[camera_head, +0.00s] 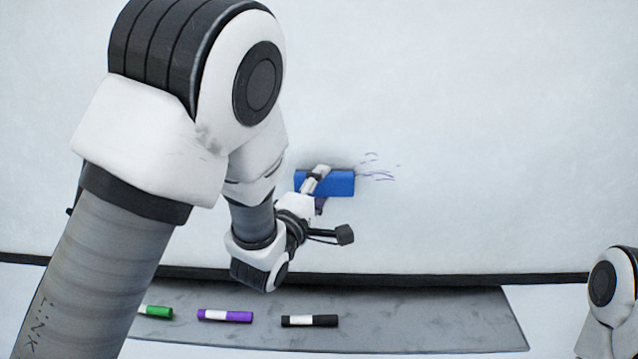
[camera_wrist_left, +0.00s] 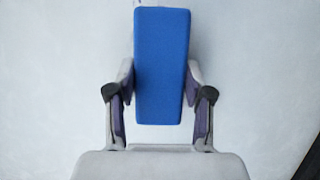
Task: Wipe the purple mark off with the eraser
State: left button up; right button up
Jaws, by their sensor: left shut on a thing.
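The blue eraser (camera_head: 338,183) is against the whiteboard (camera_head: 480,120) in the head view. The purple mark (camera_head: 380,170) shows as thin broken strokes just right of the eraser; any part behind the eraser is hidden. My left gripper (camera_head: 318,178) is shut on the eraser. In the left wrist view, the eraser (camera_wrist_left: 162,70) stands between the two fingers of my left gripper (camera_wrist_left: 160,85). The mark cannot be made out there. My right gripper is not in view; only part of my right arm shows at the lower right.
A grey tray (camera_head: 430,325) runs below the board, past a dark lower edge (camera_head: 550,280). On it lie a green marker (camera_head: 157,312), a purple marker (camera_head: 226,316) and a black marker (camera_head: 310,321). The board right of the mark is clear.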

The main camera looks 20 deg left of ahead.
pick_arm(q)
jog(key=shift+w, duration=0.1)
jog(key=shift+s+r, duration=0.15)
jog(key=shift+s, duration=0.15)
jog(key=shift+w, duration=0.3)
jog(key=shift+w+a, duration=0.1)
jog(key=shift+w+a, duration=0.2)
jog(key=shift+w, duration=0.45)
jog(key=shift+d, duration=0.1)
